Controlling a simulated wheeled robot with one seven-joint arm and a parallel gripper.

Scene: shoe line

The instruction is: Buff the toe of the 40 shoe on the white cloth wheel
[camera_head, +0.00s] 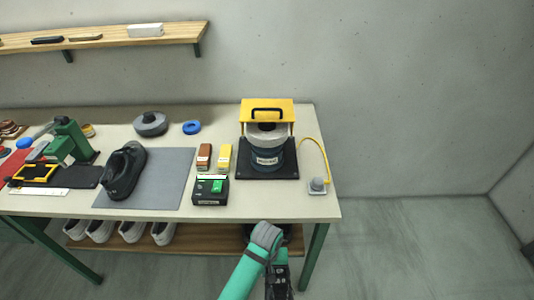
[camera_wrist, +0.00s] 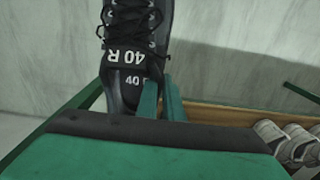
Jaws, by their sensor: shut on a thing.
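A black lace-up shoe marked 40 R (camera_wrist: 128,50) fills the top of the wrist view, with its laces and tongue showing. My gripper (camera_wrist: 161,98) has its two green fingers close together at the rim of the shoe's opening, shut on it. The toe is out of the wrist view. In the head view my green arm (camera_head: 245,272) reaches in from the bottom, in front of the table's right part. The pale cloth wheel (camera_head: 267,131) lies flat on a dark blue motor (camera_head: 267,157), under a yellow guard (camera_head: 267,104) with a black handle.
Another black shoe (camera_head: 124,172) lies on a grey mat (camera_head: 174,178). Brown (camera_head: 204,157) and yellow (camera_head: 225,157) blocks and a black-green box (camera_head: 210,191) stand left of the motor. A yellow cable runs to a grey switch (camera_head: 318,186) at right. White-toed shoes (camera_head: 163,233) sit below.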

